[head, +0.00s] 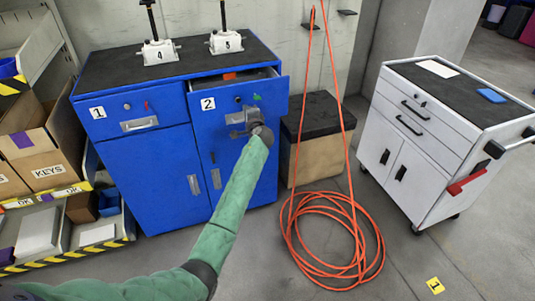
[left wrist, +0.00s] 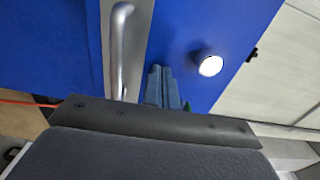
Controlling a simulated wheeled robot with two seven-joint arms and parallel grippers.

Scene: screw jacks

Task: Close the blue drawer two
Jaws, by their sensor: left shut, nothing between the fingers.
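The blue cabinet (head: 150,185) stands at the left in the head view. Its drawer two (head: 225,106), with a "2" label, is pulled partly out, and an orange item (head: 229,76) shows inside. My left gripper (head: 252,118) is at the drawer front, by its handle. In the left wrist view the shut, empty fingers (left wrist: 162,87) point at the blue front, between the silver handle (left wrist: 120,50) and a round lock (left wrist: 209,66). I cannot tell whether they touch the front. My right gripper is in neither view.
Drawer one (head: 135,118) is shut. Two screw jacks (head: 158,50) (head: 226,41) stand on the cabinet top. A black-topped box (head: 318,115), a coiled orange hose (head: 332,245) and a white tool cart (head: 425,140) are to the right. Shelves with boxes (head: 45,155) are at the left.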

